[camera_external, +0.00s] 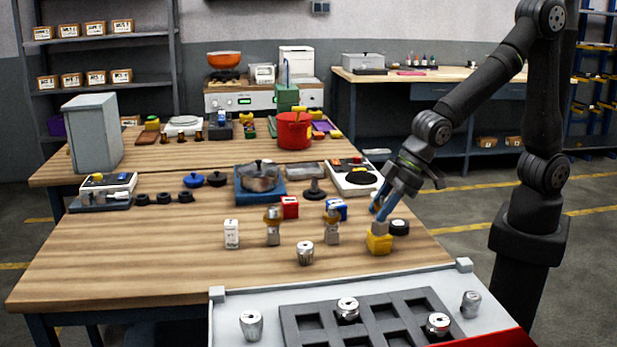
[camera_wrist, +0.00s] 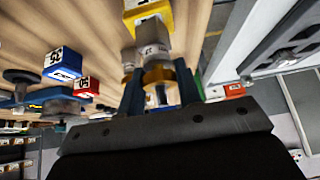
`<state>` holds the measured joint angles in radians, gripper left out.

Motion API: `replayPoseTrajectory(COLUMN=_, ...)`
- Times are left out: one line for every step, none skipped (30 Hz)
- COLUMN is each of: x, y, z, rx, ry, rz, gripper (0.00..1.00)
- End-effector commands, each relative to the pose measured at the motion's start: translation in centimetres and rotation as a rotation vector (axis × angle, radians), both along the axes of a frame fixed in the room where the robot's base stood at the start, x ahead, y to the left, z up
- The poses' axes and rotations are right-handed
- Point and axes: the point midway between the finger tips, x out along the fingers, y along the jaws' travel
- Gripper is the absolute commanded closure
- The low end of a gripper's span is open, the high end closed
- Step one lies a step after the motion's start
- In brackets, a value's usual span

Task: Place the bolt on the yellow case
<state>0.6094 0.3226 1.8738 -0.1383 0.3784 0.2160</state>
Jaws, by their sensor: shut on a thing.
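The yellow case (camera_external: 379,243) stands on the near wooden table towards its right side. It shows at the top of the wrist view (camera_wrist: 182,16). The bolt (camera_wrist: 152,37) is a short grey piece with dark marks on its side, upright directly over the case; it looks small in the external view (camera_external: 380,228). My gripper (camera_external: 381,212) reaches down from the upper right, shut on the bolt. The bolt's lower end appears to meet the case top; I cannot tell whether a thin gap is left.
A black round part (camera_external: 399,228) stands close right of the case. A grey-and-brass fitting (camera_external: 332,224) and blue box (camera_external: 337,208) stand to its left. A silver part (camera_external: 305,253) stands nearer the front. A tray (camera_external: 385,322) fills the foreground.

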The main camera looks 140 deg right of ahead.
Motion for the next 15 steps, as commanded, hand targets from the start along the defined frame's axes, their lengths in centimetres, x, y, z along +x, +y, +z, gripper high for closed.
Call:
replayPoseTrajectory(x=0.0, y=-0.01, z=-0.08, rx=0.0, ry=0.0, rz=0.0, gripper=0.64)
replayPoseTrajectory(x=0.0, y=-0.01, z=-0.06, rx=0.0, ry=0.0, rz=0.0, gripper=0.58)
replayPoseTrajectory(x=-0.01, y=-0.01, z=-0.05, rx=0.0, ry=0.0, rz=0.0, gripper=0.51)
replayPoseTrajectory(x=-0.01, y=-0.01, z=-0.05, rx=0.0, ry=0.0, rz=0.0, gripper=0.46)
replayPoseTrajectory(x=-0.01, y=-0.01, z=-0.05, rx=0.0, ry=0.0, rz=0.0, gripper=0.46)
replayPoseTrajectory(x=-0.01, y=-0.01, z=-0.05, rx=0.0, ry=0.0, rz=0.0, gripper=0.46)
replayPoseTrajectory(x=-0.01, y=-0.01, z=-0.05, rx=0.0, ry=0.0, rz=0.0, gripper=0.46)
replayPoseTrajectory(x=-0.01, y=-0.01, z=-0.05, rx=0.0, ry=0.0, rz=0.0, gripper=0.46)
replayPoseTrajectory(x=-0.01, y=-0.01, z=-0.05, rx=0.0, ry=0.0, rz=0.0, gripper=0.46)
replayPoseTrajectory(x=-0.01, y=-0.01, z=-0.05, rx=0.0, ry=0.0, rz=0.0, gripper=0.46)
replayPoseTrajectory(x=-0.01, y=-0.01, z=-0.05, rx=0.0, ry=0.0, rz=0.0, gripper=0.46)
replayPoseTrajectory(x=-0.01, y=-0.01, z=0.0, rx=0.0, ry=0.0, rz=0.0, gripper=0.46)
replayPoseTrajectory(x=0.0, y=-0.01, z=0.09, rx=0.0, ry=0.0, rz=0.0, gripper=0.46)
replayPoseTrajectory(x=0.0, y=-0.01, z=0.23, rx=0.0, ry=0.0, rz=0.0, gripper=0.46)
replayPoseTrajectory(x=-0.05, y=0.03, z=0.43, rx=0.0, ry=0.0, rz=0.001, gripper=0.46)
